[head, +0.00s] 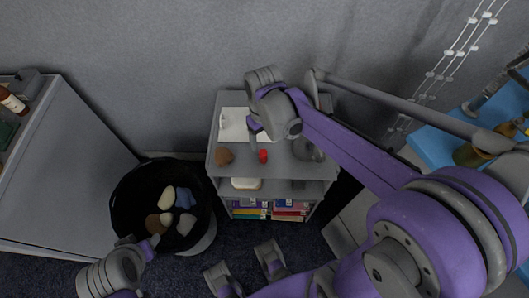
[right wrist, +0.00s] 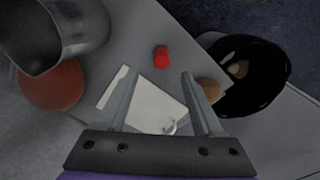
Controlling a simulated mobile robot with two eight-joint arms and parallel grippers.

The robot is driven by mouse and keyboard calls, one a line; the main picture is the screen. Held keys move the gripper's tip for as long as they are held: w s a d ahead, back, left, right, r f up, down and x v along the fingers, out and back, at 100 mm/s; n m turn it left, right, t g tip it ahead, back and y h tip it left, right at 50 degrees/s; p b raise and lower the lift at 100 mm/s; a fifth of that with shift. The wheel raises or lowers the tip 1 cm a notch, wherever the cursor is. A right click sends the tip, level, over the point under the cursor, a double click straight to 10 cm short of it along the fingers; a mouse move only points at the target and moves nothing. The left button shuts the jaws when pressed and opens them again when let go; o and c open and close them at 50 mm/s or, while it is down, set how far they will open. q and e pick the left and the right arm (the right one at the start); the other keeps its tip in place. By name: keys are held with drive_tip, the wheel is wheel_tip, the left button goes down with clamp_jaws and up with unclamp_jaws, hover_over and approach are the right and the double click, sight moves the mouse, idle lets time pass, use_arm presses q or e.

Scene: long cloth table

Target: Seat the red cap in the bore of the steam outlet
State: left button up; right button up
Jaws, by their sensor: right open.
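The red cap (head: 263,156) stands near the front edge of the grey shelf unit's top. In the right wrist view it is a small red cylinder (right wrist: 161,57) just beyond my open fingertips, apart from them. My right gripper (head: 253,127) is above the shelf top, behind the cap; its two fingers (right wrist: 160,78) are spread with nothing between them. A grey metal vessel (head: 306,149) is right of the cap, partly covered by my arm; its dark opening shows in the wrist view (right wrist: 60,30). I cannot pick out the steam outlet's bore for certain. My left arm's end is at lower left; its fingers are unclear.
A white sheet (head: 232,125) and a brown lump (head: 224,156) lie left of the cap. A reddish-brown round thing (right wrist: 50,87) is beside the vessel. A black bin (head: 130,195) with several lumps stands left of the shelf. Books (head: 290,207) fill a lower shelf.

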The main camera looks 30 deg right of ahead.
sight(263, 151)
wheel_tip(263, 151, down, 3)
drive_tip(key=shift+a, duration=0.1)
drive_tip(key=shift+f+b, duration=0.7)
drive_tip(key=shift+f, duration=2.4)
clamp_jaws()
